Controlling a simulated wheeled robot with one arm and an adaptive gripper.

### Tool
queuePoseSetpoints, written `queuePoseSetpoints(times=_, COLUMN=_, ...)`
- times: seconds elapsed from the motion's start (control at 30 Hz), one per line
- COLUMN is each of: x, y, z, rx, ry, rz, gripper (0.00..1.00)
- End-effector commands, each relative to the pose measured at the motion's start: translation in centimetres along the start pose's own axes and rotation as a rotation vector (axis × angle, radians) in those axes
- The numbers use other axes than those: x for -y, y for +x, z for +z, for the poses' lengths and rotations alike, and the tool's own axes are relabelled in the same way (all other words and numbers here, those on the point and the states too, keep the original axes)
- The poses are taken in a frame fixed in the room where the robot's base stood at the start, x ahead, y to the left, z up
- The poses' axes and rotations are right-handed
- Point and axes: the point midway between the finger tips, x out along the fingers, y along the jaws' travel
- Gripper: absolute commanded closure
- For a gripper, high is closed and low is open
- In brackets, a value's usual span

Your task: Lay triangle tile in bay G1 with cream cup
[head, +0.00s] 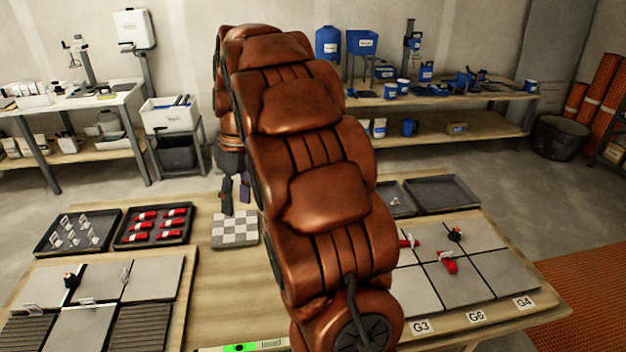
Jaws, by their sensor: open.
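My gripper (236,198) hangs at the left of my arm, fingers pointing down and apart, with nothing visible between them. It is just above or behind a grey-and-white checkered piece (235,229) on the table; the exact height I cannot tell. I cannot make out a triangle tile or a cream cup; my arm hides the middle of the table. No G1 label is visible. The right tile panel (455,285) carries labels G3 (421,327), G6 (477,316) and G4 (523,303) along its front edge.
Left on the table stand a tray of clear clips (78,232), a tray of red pieces (153,226) and another tile panel (90,285). Dark trays (443,194) stand behind the right panel. A green-screened level (240,347) lies at the front. Shelves (440,95) line the wall.

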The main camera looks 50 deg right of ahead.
Motion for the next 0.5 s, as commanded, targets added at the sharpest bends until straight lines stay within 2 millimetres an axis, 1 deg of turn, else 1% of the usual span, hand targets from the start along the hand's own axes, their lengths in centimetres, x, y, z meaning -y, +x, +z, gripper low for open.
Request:
queuePoseSetpoints(times=0.03, x=-1.9, y=0.2, z=-0.7, rx=-0.011, ry=-0.016, rz=-0.003, gripper=0.48)
queuePoseSetpoints(times=0.23, x=-8.2, y=0.3, z=-2.5, rx=-0.057, ry=-0.109, rz=-0.014, gripper=0.48)
queuePoseSetpoints(times=0.43, x=-14.5, y=1.1, z=-3.3, rx=-0.105, ry=-0.212, rz=-0.017, gripper=0.48)
queuePoseSetpoints(times=0.5, x=-16.7, y=1.6, z=-3.2, rx=-0.12, ry=-0.25, rz=-0.019, gripper=0.48)
